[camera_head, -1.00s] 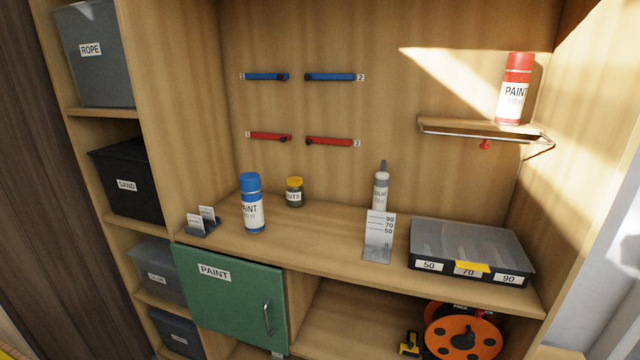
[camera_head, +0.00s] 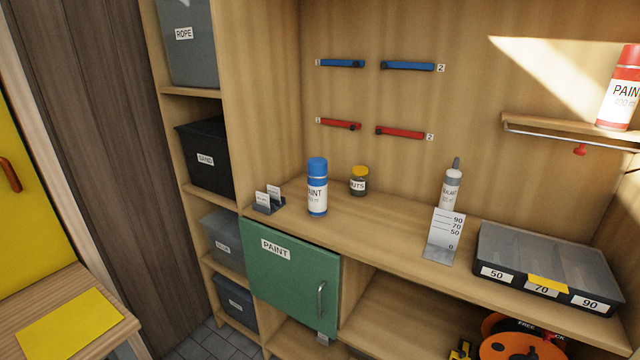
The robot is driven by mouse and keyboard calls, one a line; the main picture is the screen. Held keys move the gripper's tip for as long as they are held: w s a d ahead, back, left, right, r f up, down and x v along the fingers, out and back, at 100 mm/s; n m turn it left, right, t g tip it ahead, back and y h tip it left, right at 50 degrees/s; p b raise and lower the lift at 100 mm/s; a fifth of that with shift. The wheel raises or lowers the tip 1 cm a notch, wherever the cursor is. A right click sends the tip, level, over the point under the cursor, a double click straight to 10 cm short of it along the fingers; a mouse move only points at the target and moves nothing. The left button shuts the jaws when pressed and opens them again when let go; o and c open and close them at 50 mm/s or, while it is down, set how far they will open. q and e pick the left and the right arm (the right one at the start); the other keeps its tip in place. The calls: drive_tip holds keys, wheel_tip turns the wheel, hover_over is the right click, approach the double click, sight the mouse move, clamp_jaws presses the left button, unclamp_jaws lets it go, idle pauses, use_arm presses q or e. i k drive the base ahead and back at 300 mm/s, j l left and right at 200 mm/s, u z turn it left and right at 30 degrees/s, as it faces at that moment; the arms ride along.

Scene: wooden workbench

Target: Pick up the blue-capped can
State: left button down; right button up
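The blue-capped can (camera_head: 317,188) stands upright on the workbench top (camera_head: 365,228), towards its left end. It has a blue cap and a white label reading PAINT. Nothing covers it from the front. Neither of my grippers shows in the head view.
A small card holder (camera_head: 268,203) stands left of the can, and a yellow-lidded jar (camera_head: 359,181) behind it to the right. Further right are a sealant tube (camera_head: 451,188), a metal gauge (camera_head: 444,236) and an organizer box (camera_head: 550,264). A green PAINT door (camera_head: 290,275) is below.

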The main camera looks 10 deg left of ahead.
sight(317, 187)
drive_tip(key=i+l+u, duration=0.1)
drive_tip(key=i+l, duration=0.15)
drive_tip(key=i+l+u, duration=0.1)
drive_tip(key=i+l, duration=0.15)
drive_tip(key=l, duration=0.25)
drive_tip(key=i+l+u, duration=0.15)
drive_tip(key=l, duration=0.25)
drive_tip(key=i, duration=0.05)
